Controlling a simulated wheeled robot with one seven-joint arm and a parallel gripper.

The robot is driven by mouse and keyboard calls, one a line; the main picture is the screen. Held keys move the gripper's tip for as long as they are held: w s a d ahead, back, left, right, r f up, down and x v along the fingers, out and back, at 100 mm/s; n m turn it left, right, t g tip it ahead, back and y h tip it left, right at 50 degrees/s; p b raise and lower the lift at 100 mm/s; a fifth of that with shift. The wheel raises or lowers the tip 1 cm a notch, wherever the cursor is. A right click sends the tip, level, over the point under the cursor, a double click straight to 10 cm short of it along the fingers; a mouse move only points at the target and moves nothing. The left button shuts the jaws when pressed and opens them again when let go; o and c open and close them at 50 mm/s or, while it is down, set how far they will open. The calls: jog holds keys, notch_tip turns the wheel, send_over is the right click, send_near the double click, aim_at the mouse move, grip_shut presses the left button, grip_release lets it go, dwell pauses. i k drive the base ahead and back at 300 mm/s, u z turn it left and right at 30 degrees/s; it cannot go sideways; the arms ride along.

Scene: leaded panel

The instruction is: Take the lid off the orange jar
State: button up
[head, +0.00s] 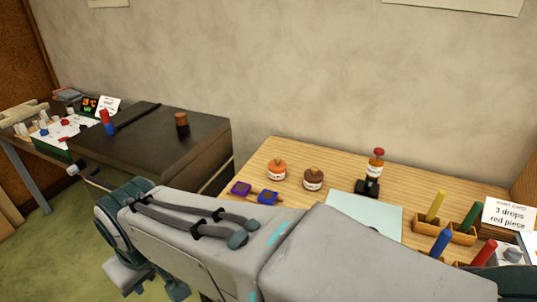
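The orange jar (277,174) stands upright on the wooden table, left of the brown-topped jar. It is a small, squat jar with a pale label and an orange lid (278,163) with a small knob; the lid sits on the jar. My arm crosses the front of the view from lower left to lower right, below the jar and apart from it in the picture. My gripper is not in view, so its opening and anything it holds cannot be seen.
A brown-lidded jar (313,180) stands close to the right. Two purple and blue blocks (253,193) lie in front. A red-capped bottle (376,163) stands on a black base behind a pale sheet (366,212). Colored sticks stand in wooden holders (459,234) at right.

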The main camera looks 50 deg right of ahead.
aim_at(277, 164)
jog(key=z, duration=0.9)
jog(key=i, duration=0.85)
jog(key=z, duration=0.95)
